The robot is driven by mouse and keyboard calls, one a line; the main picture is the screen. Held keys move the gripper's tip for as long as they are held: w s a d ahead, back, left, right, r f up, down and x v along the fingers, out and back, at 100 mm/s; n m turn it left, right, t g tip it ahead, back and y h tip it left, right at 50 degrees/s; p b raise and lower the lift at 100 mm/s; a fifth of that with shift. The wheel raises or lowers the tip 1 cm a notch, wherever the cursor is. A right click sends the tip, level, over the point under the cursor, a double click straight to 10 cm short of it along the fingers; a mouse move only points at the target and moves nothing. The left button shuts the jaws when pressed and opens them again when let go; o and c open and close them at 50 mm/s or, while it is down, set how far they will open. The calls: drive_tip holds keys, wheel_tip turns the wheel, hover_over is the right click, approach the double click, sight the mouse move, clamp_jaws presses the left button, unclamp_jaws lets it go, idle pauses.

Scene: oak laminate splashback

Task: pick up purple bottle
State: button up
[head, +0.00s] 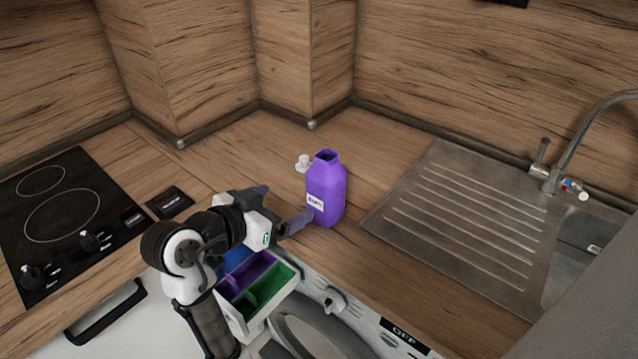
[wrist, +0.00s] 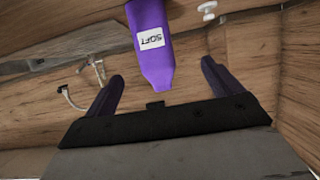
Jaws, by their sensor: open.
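The purple bottle (head: 327,190) stands upright on the wooden counter, with an open top and a white label. In the wrist view the bottle (wrist: 149,50) shows ahead of the fingers, its label reading "SOFT". My gripper (head: 283,207) is just left of the bottle in the head view, with one finger close to the bottle's lower side. In the wrist view my gripper (wrist: 160,85) has its two fingers wide apart with nothing between them. The bottle lies beyond the gap between the fingertips. Whether a finger touches the bottle, I cannot tell.
A small white cap (head: 303,163) lies behind the bottle. An open detergent drawer (head: 262,285) of the washing machine (head: 325,325) is below my arm. A metal sink (head: 465,215) with a faucet (head: 575,150) is at right, a black hob (head: 65,225) at left.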

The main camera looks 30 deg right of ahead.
sight(314, 196)
drive_tip(key=b+x, duration=0.1)
drive_tip(key=x, duration=0.1)
drive_tip(key=b+x, duration=0.1)
drive_tip(key=x, duration=0.2)
drive_tip(key=s+b+x, duration=0.1)
drive_tip(key=x, duration=0.2)
drive_tip(key=shift+w+d+f, duration=0.1)
drive_tip(key=shift+d+f, duration=0.15)
drive_tip(key=b+x, duration=0.2)
drive_tip(key=x, duration=0.3)
drive_tip(key=shift+d+b, duration=0.4)
drive_tip(key=shift+r, duration=0.1)
drive_tip(key=c, duration=1.4)
drive_tip(key=shift+r, duration=0.1)
drive_tip(key=shift+c, duration=0.5)
drive_tip(key=shift+r+p, duration=0.8)
drive_tip(key=shift+p, duration=0.05)
wheel_tip(314, 196, up, 16)
drive_tip(key=p, duration=0.9)
drive_tip(key=shift+r+p, duration=0.2)
drive_tip(key=shift+p, duration=0.2)
drive_tip(key=shift+r, duration=1)
